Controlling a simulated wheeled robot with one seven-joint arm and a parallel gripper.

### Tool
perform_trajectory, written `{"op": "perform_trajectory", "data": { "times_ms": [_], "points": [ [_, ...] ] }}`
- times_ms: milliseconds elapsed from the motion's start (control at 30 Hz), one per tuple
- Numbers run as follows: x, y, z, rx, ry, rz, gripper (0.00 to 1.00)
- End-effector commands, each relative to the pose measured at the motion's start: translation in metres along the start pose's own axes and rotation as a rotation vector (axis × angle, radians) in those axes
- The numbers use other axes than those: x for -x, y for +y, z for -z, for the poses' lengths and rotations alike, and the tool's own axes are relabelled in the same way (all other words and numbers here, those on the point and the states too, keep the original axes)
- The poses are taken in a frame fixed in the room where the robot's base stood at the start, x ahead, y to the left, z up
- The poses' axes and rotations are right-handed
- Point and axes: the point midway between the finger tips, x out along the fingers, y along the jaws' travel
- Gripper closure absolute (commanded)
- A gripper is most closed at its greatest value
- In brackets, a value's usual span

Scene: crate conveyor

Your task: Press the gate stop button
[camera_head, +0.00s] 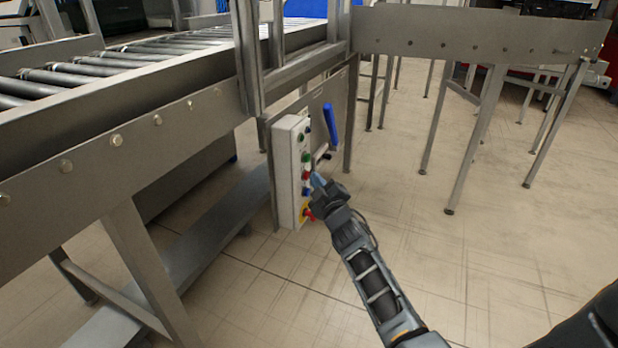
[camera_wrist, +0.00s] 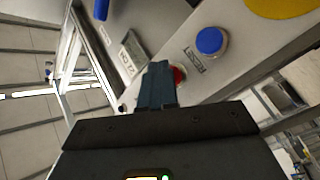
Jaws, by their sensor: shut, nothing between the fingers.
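A pale control box (camera_head: 288,178) with a column of coloured buttons hangs beside the conveyor frame in the head view. A red button (camera_head: 306,175) sits between a green one above and a blue one (camera_head: 306,190) below. My gripper (camera_head: 318,180) is shut and empty, its tips close in front of the box near the red button. In the wrist view the closed fingers (camera_wrist: 158,72) partly hide the red button (camera_wrist: 180,76). Whether they touch it I cannot tell. The blue button (camera_wrist: 210,41) is clear to the right.
A yellow base with a red knob (camera_head: 308,213) is low on the box. A blue-handled lever (camera_head: 330,123) sticks out at its upper right. The roller conveyor (camera_head: 110,62) runs along the left. Open floor (camera_head: 400,220) lies to the right.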

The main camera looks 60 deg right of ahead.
Motion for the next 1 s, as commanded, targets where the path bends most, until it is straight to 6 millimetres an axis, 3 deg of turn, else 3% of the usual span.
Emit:
{"op": "perform_trajectory", "data": {
  "times_ms": [500,1000],
  "points": [
    [-0.001,-0.001,0.002,0.0,0.002,0.001,1.0],
    [0.011,0.008,-0.007,0.0,0.001,0.0,1.0]
  ]
}}
